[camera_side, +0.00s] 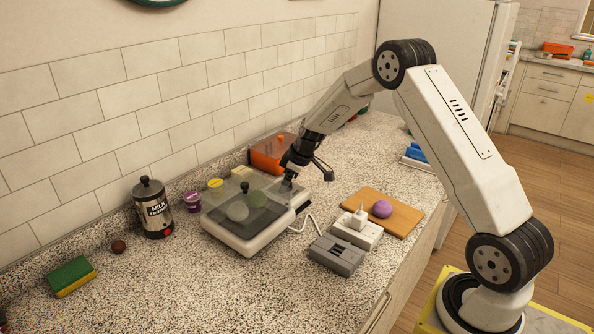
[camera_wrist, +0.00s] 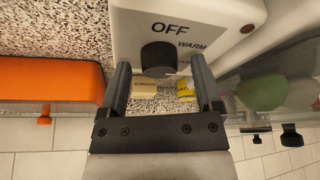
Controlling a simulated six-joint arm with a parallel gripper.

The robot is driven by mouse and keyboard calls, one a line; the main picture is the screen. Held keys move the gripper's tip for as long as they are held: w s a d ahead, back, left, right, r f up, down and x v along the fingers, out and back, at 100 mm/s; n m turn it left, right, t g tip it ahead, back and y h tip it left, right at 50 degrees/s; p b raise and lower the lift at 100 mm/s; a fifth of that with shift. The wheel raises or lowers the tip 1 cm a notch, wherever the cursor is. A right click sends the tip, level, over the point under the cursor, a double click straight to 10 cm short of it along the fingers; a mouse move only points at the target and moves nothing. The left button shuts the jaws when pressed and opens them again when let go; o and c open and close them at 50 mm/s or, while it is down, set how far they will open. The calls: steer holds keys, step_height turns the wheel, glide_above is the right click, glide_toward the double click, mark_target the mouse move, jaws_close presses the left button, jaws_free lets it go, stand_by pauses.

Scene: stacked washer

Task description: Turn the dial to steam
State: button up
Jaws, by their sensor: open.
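The steamer (camera_side: 245,245) is a white base with a clear lid, on the speckled counter. The dark round dial (camera_wrist: 157,57) sits below OFF and left of WARM. I cannot make out where its pointer is. My gripper (camera_wrist: 160,63) is open, with a fingertip on either side of the dial and visible gaps to both. In the side view my gripper (camera_side: 288,181) is at the steamer's right end and hides the dial.
An orange box (camera_side: 270,154) stands behind the steamer, close to my gripper. A milk canister (camera_side: 153,208) stands at left. Grey and white sockets (camera_side: 337,254) with a plug, and a wooden board (camera_side: 398,221) with a purple ball, lie at right.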

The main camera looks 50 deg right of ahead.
jaws_close()
steer(key=shift+m+h, duration=0.3)
steer(key=shift+m, duration=0.4)
steer(key=shift+m+h, duration=0.6)
steer(key=shift+m, duration=0.9)
steer(key=shift+a+m+h, duration=0.15)
steer(key=shift+m+h, duration=0.55)
steer(key=shift+m, duration=1.2)
steer(key=shift+s+m, duration=0.1)
steer(key=shift+m, duration=0.4)
jaws_free()
